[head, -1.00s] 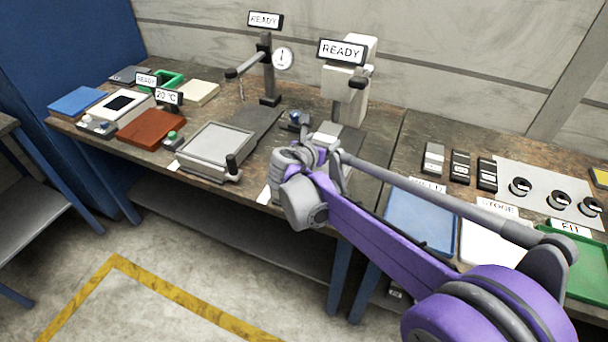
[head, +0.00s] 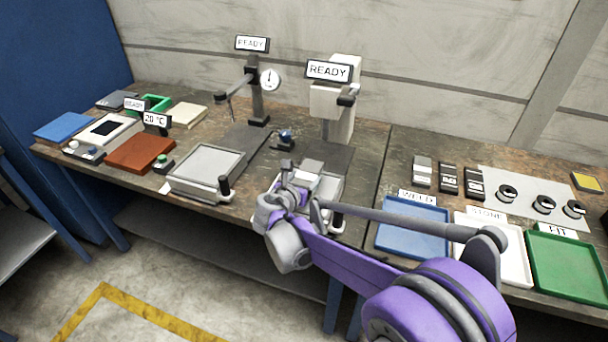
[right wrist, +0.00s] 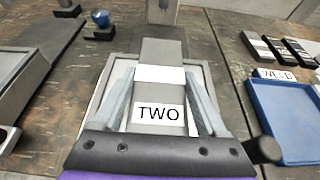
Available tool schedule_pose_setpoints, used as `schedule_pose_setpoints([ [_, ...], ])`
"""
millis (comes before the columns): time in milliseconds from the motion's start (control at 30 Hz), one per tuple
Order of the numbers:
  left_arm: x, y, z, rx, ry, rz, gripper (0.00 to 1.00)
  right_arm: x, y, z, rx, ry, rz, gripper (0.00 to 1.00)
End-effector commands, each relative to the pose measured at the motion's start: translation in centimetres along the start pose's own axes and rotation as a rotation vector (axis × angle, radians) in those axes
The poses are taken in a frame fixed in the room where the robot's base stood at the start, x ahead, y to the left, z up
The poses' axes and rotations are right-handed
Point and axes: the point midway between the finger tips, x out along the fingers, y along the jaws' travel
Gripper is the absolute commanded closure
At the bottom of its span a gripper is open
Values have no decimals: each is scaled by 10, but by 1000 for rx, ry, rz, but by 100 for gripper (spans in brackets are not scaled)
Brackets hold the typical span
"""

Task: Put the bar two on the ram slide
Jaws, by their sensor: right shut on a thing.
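Bar two is a grey block with a white label reading TWO (right wrist: 158,113) in the right wrist view. My right gripper (right wrist: 162,82) is shut on it, with one finger along each long side. In the head view, my right gripper (head: 300,182) is over the ram slide (head: 329,190), a light framed plate in front of the white READY machine (head: 338,105). The slide's frame (right wrist: 200,72) shows around the bar in the right wrist view. I cannot tell whether the bar touches the slide. My left gripper is not in view.
A similar plate with a black handle (head: 207,168) stands to the left, near a dial gauge stand (head: 257,95). A small blue-topped part (head: 286,137) lies behind the gripper. Right are several labelled bars (head: 448,178) and blue (head: 412,228), white and green trays.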

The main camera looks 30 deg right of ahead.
Motion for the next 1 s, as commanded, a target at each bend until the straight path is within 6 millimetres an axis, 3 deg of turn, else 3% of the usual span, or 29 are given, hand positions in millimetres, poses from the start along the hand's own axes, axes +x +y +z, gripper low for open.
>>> schedule_pose_setpoints([
  [267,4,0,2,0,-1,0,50,12,0,-28,-2,-2,0,100],
  [667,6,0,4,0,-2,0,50,14,0,-32,-2,-2,0,100],
  [700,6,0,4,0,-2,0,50,14,0,-33,0,0,0,18],
  [800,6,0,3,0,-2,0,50,14,0,-32,0,0,0,0],
  [1000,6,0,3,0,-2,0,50,13,0,-32,0,0,0,0],
])
